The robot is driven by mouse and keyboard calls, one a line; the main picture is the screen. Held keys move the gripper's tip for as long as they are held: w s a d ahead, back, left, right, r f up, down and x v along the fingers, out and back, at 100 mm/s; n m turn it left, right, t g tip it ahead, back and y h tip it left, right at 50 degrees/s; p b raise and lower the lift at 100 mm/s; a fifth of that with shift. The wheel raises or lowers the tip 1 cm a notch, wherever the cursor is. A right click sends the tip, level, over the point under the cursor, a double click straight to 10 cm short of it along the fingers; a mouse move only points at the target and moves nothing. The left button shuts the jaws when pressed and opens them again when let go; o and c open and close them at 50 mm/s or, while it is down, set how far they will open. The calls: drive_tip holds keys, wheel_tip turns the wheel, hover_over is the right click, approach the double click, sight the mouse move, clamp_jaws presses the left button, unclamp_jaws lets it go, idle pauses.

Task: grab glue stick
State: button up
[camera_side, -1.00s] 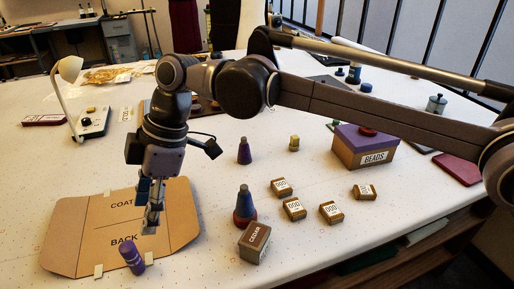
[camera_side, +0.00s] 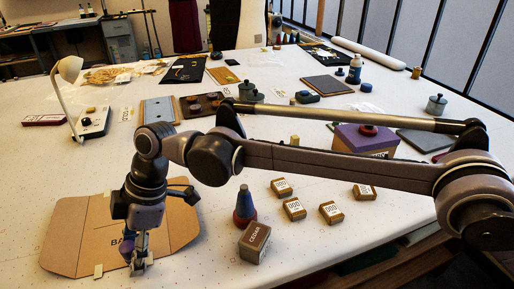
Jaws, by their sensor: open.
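A short purple cylinder, which looks like the glue stick (camera_side: 126,254), stands at the front edge of the brown card pattern. It is mostly hidden behind my gripper. My gripper (camera_side: 138,266) points down, low at the front left of the table, with its fingers at the cylinder. The jaws are open. I cannot tell whether the cylinder is between the fingers or just beside them.
The brown card pattern (camera_side: 75,240) lies flat under my gripper. To the right are a cedar box (camera_side: 254,242), a blue and red cone (camera_side: 245,207) and several small labelled blocks (camera_side: 294,209). A purple-lidded box (camera_side: 365,139) stands behind my arm.

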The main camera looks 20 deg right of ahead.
drive_tip(key=shift+x, duration=0.95)
clamp_jaws()
